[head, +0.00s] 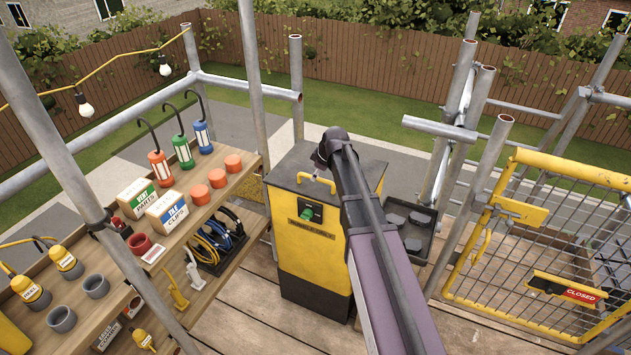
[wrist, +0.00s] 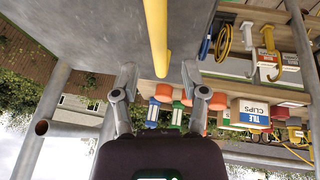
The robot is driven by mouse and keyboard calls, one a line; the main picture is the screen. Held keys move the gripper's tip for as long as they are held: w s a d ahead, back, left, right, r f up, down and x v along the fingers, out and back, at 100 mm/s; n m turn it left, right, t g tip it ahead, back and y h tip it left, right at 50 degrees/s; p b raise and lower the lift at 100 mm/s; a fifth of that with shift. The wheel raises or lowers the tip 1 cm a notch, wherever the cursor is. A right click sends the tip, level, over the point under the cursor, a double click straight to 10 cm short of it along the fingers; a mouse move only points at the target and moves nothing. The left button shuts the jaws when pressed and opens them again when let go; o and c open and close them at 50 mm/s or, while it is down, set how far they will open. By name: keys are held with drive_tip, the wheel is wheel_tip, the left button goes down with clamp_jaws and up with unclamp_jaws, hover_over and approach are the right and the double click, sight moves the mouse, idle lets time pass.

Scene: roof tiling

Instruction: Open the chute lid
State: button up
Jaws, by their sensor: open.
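The chute is a yellow and black box with a grey lid (head: 290,165) on top, which looks closed. A yellow handle (head: 312,179) stands on the lid near its front edge, and a green knob (head: 307,213) sits on the front face below it. In the wrist view the grey lid (wrist: 100,35) fills the upper part, with the yellow handle (wrist: 158,40) running down between my fingers. My gripper (wrist: 158,70) is open, one finger on each side of the handle with gaps to both. In the head view my arm partly hides the lid's right side.
A dark tray (head: 408,222) is to the right. A yellow mesh gate (head: 545,240) with a closed sign and several scaffold poles stand farther right.

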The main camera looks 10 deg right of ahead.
drive_tip(key=shift+b+x, duration=0.85)
drive_tip(key=shift+x, duration=0.45)
clamp_jaws()
